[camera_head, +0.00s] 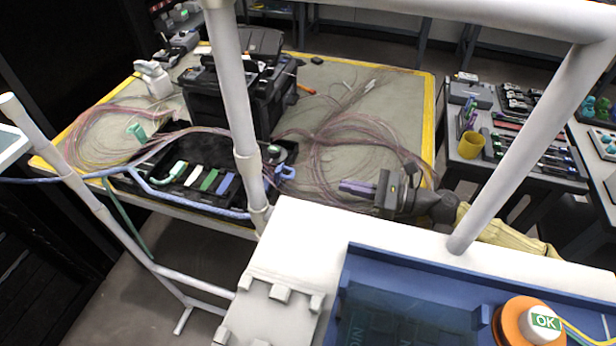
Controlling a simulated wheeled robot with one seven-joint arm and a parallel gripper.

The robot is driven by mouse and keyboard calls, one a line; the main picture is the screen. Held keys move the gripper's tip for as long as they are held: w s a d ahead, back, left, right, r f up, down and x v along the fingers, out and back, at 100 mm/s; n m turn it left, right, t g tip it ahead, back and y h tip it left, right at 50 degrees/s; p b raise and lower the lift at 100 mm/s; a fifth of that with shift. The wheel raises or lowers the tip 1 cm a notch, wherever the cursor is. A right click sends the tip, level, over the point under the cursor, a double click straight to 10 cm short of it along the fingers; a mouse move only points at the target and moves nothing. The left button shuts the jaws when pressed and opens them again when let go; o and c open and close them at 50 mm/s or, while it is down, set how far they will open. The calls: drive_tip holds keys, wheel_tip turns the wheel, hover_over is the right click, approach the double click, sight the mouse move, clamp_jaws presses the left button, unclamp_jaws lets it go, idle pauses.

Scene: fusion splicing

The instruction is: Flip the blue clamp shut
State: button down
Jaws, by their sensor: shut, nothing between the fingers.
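A small blue clamp (285,173) stands at the right end of the black splicing tray (165,196), its loop-shaped part sticking out past the tray's edge. It looks raised, though it is too small to be sure. A blue block (227,184) lies in the tray beside green and white ones. My gripper (346,186) is to the right of the clamp, over the table, with its fingers pointing left toward it. The fingers are shut and empty, with a visible gap between them and the clamp. A white post hides part of the tray's right side.
A black machine (245,90) stands behind the tray. Loose pinkish fibres (335,135) spread over the table (402,105) around my gripper. A blue cable (190,211) runs along the front. A yellow cup (471,145) is on a side table.

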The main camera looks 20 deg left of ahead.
approach(285, 177)
drive_tip(key=a, duration=0.3)
drive_tip(key=w+a, duration=0.1)
drive_tip(key=a, duration=0.1)
drive_tip(key=shift+w+f, duration=0.1)
drive_tip(key=shift+f, duration=0.2)
drive_tip(key=shift+w, duration=0.15)
